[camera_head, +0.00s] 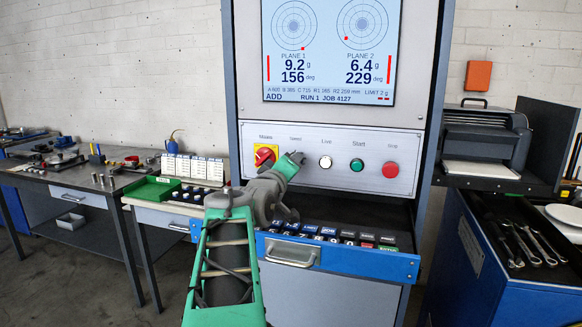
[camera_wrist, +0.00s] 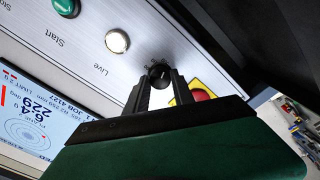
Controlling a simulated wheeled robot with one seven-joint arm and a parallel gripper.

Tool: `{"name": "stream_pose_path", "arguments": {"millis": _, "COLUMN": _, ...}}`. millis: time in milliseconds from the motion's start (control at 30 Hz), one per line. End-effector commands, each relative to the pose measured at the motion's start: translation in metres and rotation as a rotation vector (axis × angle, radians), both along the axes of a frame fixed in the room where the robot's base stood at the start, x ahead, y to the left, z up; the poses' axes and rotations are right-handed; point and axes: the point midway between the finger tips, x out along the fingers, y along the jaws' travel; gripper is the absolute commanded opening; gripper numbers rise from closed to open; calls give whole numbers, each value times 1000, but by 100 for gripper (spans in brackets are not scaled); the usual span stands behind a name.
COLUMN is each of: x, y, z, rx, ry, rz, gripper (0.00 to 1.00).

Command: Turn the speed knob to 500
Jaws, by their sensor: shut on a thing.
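The black speed knob (camera_wrist: 159,72) sits on the light control panel between the white Live button and the red main switch. My gripper (camera_wrist: 160,84) is shut on the knob, with one dark finger on each side of it in the wrist view. In the head view my green gripper (camera_head: 297,158) reaches the panel under the Speed label and hides the knob. The dial marks around the knob are too small and covered to read. The screen (camera_head: 330,55) shows 9.2 g at 156 deg, 6.4 g at 229 deg and RUN 1 JOB 4127, with no speed that I can read.
The red main switch on yellow (camera_head: 265,155) is close left of my gripper. The white Live button (camera_head: 326,162), green Start button (camera_head: 357,165) and red Stop button (camera_head: 390,170) are to the right. A blue-fronted key drawer (camera_head: 385,265) sticks out below.

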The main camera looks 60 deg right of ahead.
Motion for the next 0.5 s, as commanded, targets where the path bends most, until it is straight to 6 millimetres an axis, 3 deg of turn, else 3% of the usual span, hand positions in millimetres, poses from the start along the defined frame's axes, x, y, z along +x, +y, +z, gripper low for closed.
{"name": "stream_pose_path", "arguments": {"millis": 100, "x": 0, "y": 0, "z": -1, "rx": 1, "ry": 0, "rz": 0, "gripper": 0}}
{"name": "stream_pose_path", "arguments": {"millis": 133, "x": 0, "y": 0, "z": -1, "rx": 1, "ry": 0, "rz": 0, "gripper": 31}}
{"name": "stream_pose_path", "arguments": {"millis": 367, "x": 0, "y": 0, "z": 0, "rx": 1, "ry": 0, "rz": 1, "gripper": 50}}
{"name": "stream_pose_path", "arguments": {"millis": 500, "x": 0, "y": 0, "z": 0, "rx": 0, "ry": 1, "rz": 0, "gripper": 51}}
